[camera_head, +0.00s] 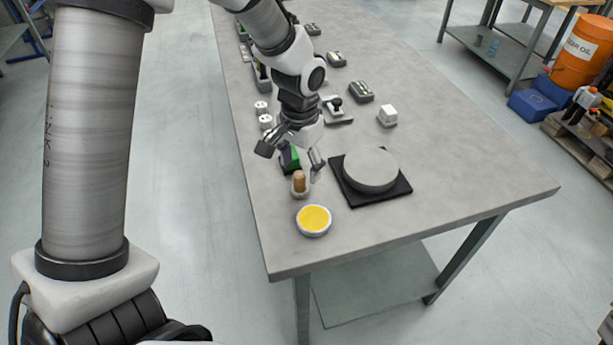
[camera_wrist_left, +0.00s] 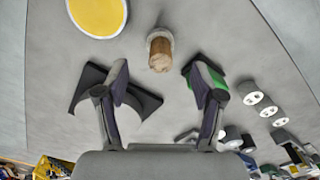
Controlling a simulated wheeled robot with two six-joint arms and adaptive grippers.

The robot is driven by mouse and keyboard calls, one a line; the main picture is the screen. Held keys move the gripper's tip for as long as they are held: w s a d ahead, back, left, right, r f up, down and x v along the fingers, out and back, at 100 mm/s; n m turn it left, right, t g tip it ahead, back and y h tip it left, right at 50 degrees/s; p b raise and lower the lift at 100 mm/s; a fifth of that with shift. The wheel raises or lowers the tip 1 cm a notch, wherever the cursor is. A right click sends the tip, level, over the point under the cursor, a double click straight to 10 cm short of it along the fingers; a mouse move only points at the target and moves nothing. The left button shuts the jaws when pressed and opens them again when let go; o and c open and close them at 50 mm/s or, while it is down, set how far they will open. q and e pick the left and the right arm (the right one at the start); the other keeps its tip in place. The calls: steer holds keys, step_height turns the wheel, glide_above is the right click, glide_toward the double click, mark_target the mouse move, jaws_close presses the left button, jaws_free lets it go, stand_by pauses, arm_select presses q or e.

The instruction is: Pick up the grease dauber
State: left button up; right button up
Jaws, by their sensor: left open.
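The grease dauber, seen as a brown rounded handle (camera_head: 299,180) in a pale round base, stands upright near the table's front left edge. In the left wrist view its brown part (camera_wrist_left: 159,52) lies just beyond the gap between my fingertips. My left gripper (camera_head: 291,154) is open and empty, above and slightly behind the dauber, with one finger on each side. Its two fingers also show in the left wrist view (camera_wrist_left: 156,72), apart from the dauber. My right gripper is not in view.
A round yellow-topped dish (camera_head: 314,220) sits in front of the dauber. A grey disc (camera_head: 370,168) lies on a black square mat (camera_head: 402,189) to the right. A green and black block (camera_head: 289,158) is close behind the dauber. The table's right front (camera_head: 470,190) is clear.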

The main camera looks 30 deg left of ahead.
mark_target(299, 174)
arm_select(q)
step_height(299, 174, down, 6)
steer(key=shift+r, duration=0.15)
steer(key=shift+s+r, duration=0.2)
steer(key=shift+s, duration=0.05)
steer(key=shift+c, duration=1.3)
steer(key=c, duration=1)
steer(key=shift+o, duration=0.2)
step_height(299, 174, up, 10)
steer(key=shift+f, duration=0.1)
steer(key=shift+o, duration=0.6)
